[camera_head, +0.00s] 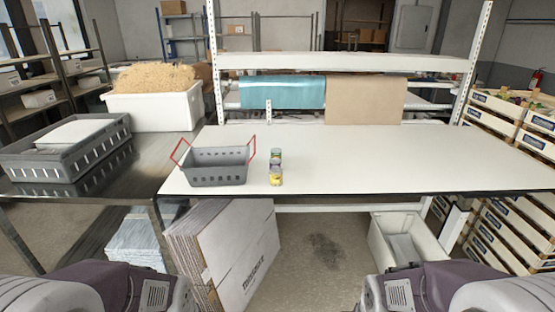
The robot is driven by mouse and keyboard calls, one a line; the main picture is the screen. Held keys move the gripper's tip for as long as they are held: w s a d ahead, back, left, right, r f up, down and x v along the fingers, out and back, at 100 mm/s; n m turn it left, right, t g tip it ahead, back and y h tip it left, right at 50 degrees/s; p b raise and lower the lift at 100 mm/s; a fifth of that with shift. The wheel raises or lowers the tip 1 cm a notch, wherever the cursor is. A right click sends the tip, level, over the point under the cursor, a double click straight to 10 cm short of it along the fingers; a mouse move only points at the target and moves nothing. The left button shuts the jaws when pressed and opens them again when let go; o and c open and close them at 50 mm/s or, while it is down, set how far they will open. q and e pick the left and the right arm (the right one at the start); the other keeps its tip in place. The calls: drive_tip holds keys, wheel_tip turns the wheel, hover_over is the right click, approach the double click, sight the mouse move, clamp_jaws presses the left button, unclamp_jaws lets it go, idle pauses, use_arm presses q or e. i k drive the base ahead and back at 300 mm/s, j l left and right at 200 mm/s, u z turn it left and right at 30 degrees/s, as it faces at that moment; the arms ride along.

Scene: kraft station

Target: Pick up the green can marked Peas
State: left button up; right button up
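Two small cans stand close together on the white table, just right of the grey basket. The nearer can (275,176) has a yellowish label with some green and a pale top. Parts of my two arms show at the bottom left and bottom right corners, well short of the cans. Neither gripper is in view.
The grey basket (217,180) with red handles stands left of the cans near the front edge. The white table (390,165) is clear to the right. A grey crate (65,150) and a white tub (155,108) stand on the dark bench at left.

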sight(275, 151)
drive_tip(key=i, duration=1.65)
